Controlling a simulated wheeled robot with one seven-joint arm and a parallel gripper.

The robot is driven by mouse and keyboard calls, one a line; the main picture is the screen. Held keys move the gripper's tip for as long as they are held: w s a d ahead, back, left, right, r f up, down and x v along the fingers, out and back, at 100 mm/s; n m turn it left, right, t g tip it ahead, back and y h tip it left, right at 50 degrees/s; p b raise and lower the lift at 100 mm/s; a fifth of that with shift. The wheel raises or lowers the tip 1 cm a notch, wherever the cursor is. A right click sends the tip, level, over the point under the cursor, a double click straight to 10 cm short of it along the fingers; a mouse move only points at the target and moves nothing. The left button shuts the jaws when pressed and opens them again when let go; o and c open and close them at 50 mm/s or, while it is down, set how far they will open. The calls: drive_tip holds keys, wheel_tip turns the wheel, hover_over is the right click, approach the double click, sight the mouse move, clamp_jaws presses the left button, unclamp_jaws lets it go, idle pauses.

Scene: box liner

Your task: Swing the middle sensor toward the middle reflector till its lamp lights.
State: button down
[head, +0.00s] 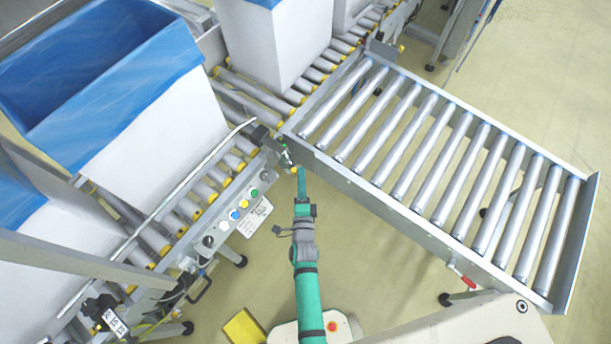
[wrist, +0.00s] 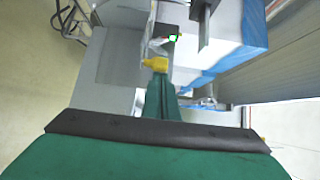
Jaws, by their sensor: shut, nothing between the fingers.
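My gripper (head: 296,171) reaches up to the conveyor side rail, beside the corner of the roller table. Its yellow tip (wrist: 155,64) shows in the wrist view, shut and empty. A small sensor (head: 286,156) on the rail is just past the tip; whether they touch I cannot tell. In the wrist view a bright green spot (wrist: 173,38) shows just beyond the tip, at the sensor. The sensor's body is small and partly hidden by my gripper. I cannot make out the middle reflector for certain in either view.
A roller table (head: 430,150) stands right of my arm. A button panel (head: 243,206) is on the conveyor's near side, to the left. White boxes, one with a blue liner (head: 150,60), stand on the conveyor. Open floor lies below the panel.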

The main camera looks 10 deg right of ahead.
drive_tip(key=shift+d, duration=2.05)
drive_tip(key=a+v, duration=0.2)
drive_tip(key=v, duration=0.8)
drive_tip(key=shift+a, duration=0.2)
drive_tip(key=shift+r, duration=0.1)
drive_tip(key=s+a+r+n+y, duration=0.1)
drive_tip(key=s+a+r+n, duration=0.3)
drive_tip(key=s+n, duration=0.3)
drive_tip(key=s+a+r+n+g+y, duration=0.1)
drive_tip(key=s+a+r+n+y, duration=0.1)
drive_tip(key=s+r+n, duration=0.5)
drive_tip(key=s+a+r+n+g+y, duration=0.1)
drive_tip(key=s+a+r+n, duration=0.4)
drive_tip(key=s+n, duration=0.2)
drive_tip(key=shift+s+a+r, duration=0.3)
drive_tip(key=shift+s+r, duration=0.05)
drive_tip(key=shift+s, duration=0.15)
